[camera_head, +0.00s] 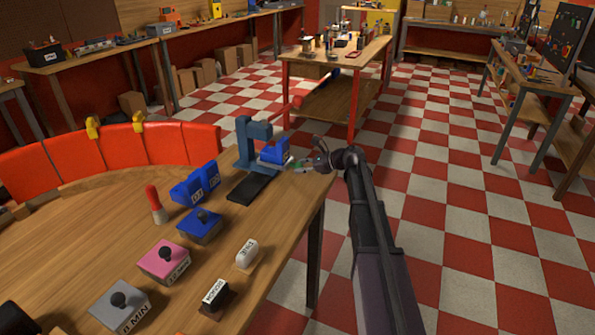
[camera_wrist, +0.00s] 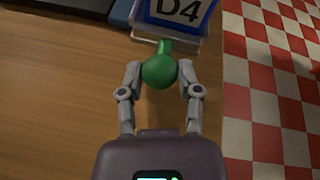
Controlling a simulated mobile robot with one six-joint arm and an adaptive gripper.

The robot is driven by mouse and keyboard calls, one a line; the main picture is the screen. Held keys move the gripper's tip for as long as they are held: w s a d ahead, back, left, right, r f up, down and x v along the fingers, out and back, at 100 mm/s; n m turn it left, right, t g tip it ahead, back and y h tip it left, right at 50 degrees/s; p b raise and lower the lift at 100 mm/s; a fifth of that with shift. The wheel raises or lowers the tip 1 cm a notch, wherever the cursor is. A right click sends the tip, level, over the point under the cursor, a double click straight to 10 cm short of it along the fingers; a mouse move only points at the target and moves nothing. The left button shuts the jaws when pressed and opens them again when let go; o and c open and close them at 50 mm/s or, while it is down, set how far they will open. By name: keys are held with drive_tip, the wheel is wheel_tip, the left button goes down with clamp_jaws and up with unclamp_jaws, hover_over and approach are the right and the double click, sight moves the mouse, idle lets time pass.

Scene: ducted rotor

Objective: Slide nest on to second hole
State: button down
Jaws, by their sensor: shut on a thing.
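My gripper (camera_head: 305,164) is at the table's right edge beside a small blue-grey stand (camera_head: 244,146). In the wrist view, my gripper (camera_wrist: 160,78) has its two fingers on either side of a round green knob (camera_wrist: 159,71) and is shut on it. The knob's short green stem runs to a pale plate under a blue block (camera_wrist: 180,10) labelled D4. This looks like the nest; the blue block (camera_head: 274,151) also shows beside the stand's upright in the head view. I cannot make out a second hole in either view.
On the table stand blue labelled blocks (camera_head: 196,184), a blue box (camera_head: 200,227), a pink box (camera_head: 164,263), a grey box (camera_head: 120,306), a white block (camera_head: 247,254) and a red-handled tool (camera_head: 156,203). A red curved panel (camera_head: 105,152) borders the back. Checkered floor lies right.

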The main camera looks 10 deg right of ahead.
drive_tip(key=shift+w+d, duration=0.15)
drive_tip(key=shift+w, duration=0.15)
drive_tip(key=shift+c, duration=1.5)
unclamp_jaws()
drive_tip(key=shift+s, duration=0.2)
